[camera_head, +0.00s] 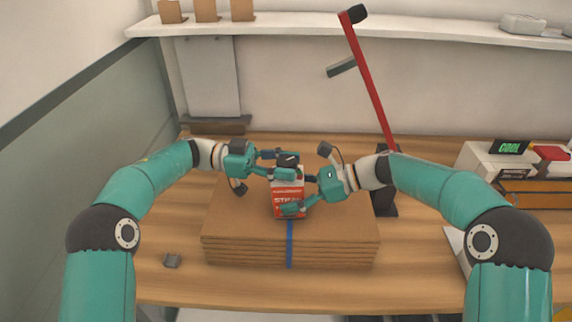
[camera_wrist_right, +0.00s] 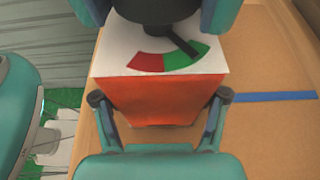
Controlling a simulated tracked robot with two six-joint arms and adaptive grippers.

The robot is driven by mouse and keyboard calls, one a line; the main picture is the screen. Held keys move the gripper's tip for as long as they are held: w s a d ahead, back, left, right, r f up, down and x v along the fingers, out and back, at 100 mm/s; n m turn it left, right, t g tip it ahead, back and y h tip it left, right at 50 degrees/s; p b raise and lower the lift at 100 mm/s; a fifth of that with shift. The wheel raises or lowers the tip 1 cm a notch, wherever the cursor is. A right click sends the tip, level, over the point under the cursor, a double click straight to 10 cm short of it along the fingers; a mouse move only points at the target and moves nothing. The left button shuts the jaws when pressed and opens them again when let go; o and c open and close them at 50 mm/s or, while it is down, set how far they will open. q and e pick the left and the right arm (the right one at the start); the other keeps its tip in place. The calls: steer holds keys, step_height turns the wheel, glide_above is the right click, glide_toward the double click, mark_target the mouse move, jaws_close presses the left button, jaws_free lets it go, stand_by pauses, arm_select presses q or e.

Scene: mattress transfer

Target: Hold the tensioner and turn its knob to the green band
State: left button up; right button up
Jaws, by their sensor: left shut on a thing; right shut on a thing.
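The tensioner (camera_head: 288,203) is a red box with a white band, upright on the stack of brown boards. In the right wrist view its red body (camera_wrist_right: 160,98) stands between the two fingers of my right gripper (camera_wrist_right: 160,108), which is shut on it. Its white top carries a red band (camera_wrist_right: 146,62) and a green band (camera_wrist_right: 186,56). The black knob (camera_wrist_right: 155,12) has a pointer (camera_wrist_right: 188,47) whose tip lies over the green band. My left gripper (camera_head: 285,166) is shut on the knob from above. Its fingers hide the knob's sides.
A blue strap (camera_head: 289,245) runs down the front of the board stack (camera_head: 340,243). A red lever (camera_head: 370,80) rises behind right. A green COOL display (camera_head: 510,147) stands at right.

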arm_select(q)
steer(key=shift+m+g, duration=0.3)
arm_select(e)
steer(key=shift+r, duration=0.1)
arm_select(q)
steer(key=o, duration=1.2)
steer(key=shift+c, duration=0.2)
steer(key=v, duration=0.7)
steer(key=shift+a, duration=0.3)
steer(key=shift+w, duration=0.1)
arm_select(e)
steer(key=o, duration=1.9)
steer(key=shift+c, duration=0.2)
